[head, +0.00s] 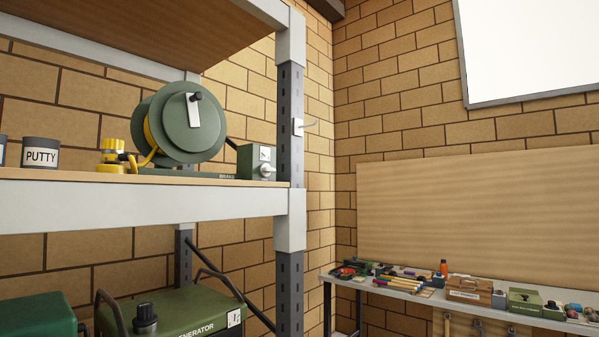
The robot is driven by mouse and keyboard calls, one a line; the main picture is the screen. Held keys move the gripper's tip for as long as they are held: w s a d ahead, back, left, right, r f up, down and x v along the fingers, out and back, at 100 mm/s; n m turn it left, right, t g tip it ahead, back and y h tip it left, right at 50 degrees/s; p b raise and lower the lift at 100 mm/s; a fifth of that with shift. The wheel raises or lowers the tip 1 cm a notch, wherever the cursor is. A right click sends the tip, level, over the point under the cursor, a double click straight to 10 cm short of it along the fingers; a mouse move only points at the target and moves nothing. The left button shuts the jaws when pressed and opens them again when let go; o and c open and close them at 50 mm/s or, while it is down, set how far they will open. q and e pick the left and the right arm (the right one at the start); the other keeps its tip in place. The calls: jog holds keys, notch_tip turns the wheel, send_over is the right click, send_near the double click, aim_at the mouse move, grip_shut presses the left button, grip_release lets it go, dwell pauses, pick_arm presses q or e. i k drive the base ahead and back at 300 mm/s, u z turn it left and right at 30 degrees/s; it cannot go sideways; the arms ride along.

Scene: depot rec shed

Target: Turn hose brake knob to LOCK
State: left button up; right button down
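A green hose reel (187,122) with a yellow hose stands on the upper shelf in the head view. To its right, near the shelf's upright, is a small green brake box (250,161) with a pale round knob (266,171) on its front. The word BRAKE is printed on the green base left of the box. The knob's pointer and any LOCK mark are too small to read. Neither of my grippers is in view.
The upper shelf (140,206) also holds a PUTTY can (40,153) and a yellow nozzle (112,155). A grey upright (290,110) with a hook stands just right of the brake box. A generator (178,315) sits below; a cluttered bench (400,290) stands at the right.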

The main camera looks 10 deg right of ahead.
aim_at(266, 170)
jog(key=z, duration=0.6)
jog(key=k, duration=0.65)
jog(key=z, duration=0.95)
jog(key=i, duration=1.2)
jog(key=z, duration=0.3)
jog(key=i, duration=1.65)
jog(key=u, duration=1.15)
jog(key=i, duration=0.9)
jog(key=u, duration=1.05)
